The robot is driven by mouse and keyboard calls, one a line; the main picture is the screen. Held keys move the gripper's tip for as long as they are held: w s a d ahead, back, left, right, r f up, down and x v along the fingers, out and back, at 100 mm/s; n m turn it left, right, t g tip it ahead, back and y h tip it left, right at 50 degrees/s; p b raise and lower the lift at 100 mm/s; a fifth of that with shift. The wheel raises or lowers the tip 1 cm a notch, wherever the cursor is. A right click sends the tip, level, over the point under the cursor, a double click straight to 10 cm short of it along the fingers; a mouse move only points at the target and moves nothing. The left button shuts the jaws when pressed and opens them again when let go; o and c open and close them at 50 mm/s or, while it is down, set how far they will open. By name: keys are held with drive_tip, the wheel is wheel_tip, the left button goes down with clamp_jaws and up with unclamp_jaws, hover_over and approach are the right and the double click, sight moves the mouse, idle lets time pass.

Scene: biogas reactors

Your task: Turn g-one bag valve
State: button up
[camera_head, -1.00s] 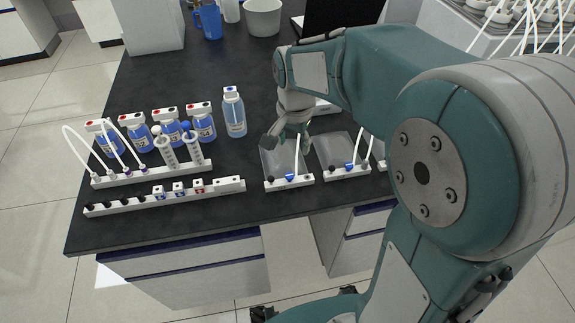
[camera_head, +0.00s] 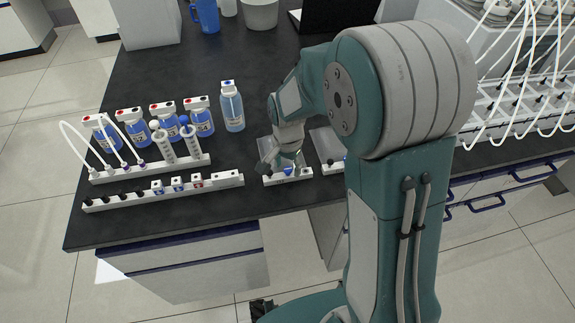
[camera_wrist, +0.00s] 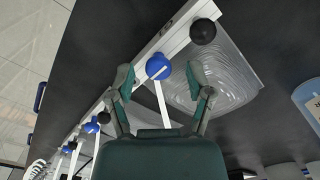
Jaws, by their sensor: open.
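The g-one bag valve is a blue round knob with a white line across it (camera_wrist: 158,67), on a white bar (camera_wrist: 136,68). In the head view the blue valve (camera_head: 288,171) sits on the leftmost bag's bar, just in front of my gripper (camera_head: 284,164). My gripper (camera_wrist: 161,82) is open in the wrist view, one finger on each side of the valve in the picture. Whether it touches the valve is unclear. A clear bag (camera_wrist: 232,78) lies beside the bar, partly behind the right finger. A white tube (camera_wrist: 161,104) runs from the valve toward my palm.
A black ball knob (camera_wrist: 202,31) is close to the valve on the same bar. More blue valves (camera_wrist: 91,126) follow along the row. Blue bottles (camera_head: 198,115) and a rack with syringes (camera_head: 168,170) stand to the left. Dark bench is clear behind my gripper.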

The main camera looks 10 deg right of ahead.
drive_tip(key=shift+f, duration=0.1)
clamp_jaws()
drive_tip(key=shift+n, duration=0.3)
drive_tip(key=n, duration=0.3)
drive_tip(key=shift+n, duration=0.3)
drive_tip(key=n, duration=0.4)
drive_tip(key=shift+n, duration=0.3)
drive_tip(key=n, duration=0.4)
drive_tip(key=shift+n, duration=2.5)
